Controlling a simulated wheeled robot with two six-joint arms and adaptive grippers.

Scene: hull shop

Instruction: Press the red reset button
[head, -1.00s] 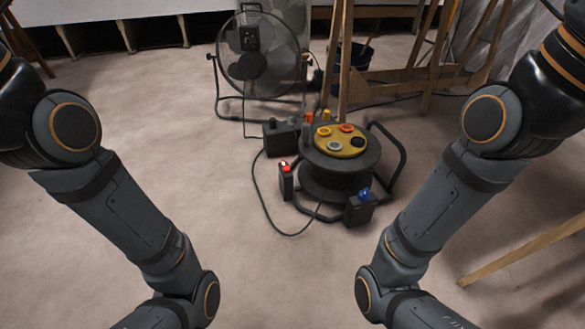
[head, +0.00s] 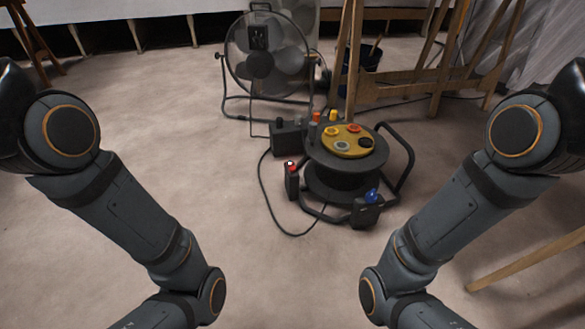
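A small red button (head: 290,163) sits on top of a small dark box (head: 292,183) at the left front of a black cable reel (head: 338,181). The reel has a yellow top plate (head: 345,141) with several coloured round covers. A blue piece (head: 371,195) sits on another dark box (head: 365,213) at the reel's right front. Both my arms come in from the sides and bend down out of the bottom edge. Neither of my grippers is in view, and nothing of mine touches the reel or the boxes.
A floor fan (head: 268,55) stands behind the reel. Wooden trestle legs (head: 405,90) and a dark bucket (head: 360,68) are behind it. A cable (head: 264,190) loops on the floor left of the reel. A wooden leg (head: 530,258) slants in at right. The left floor is clear.

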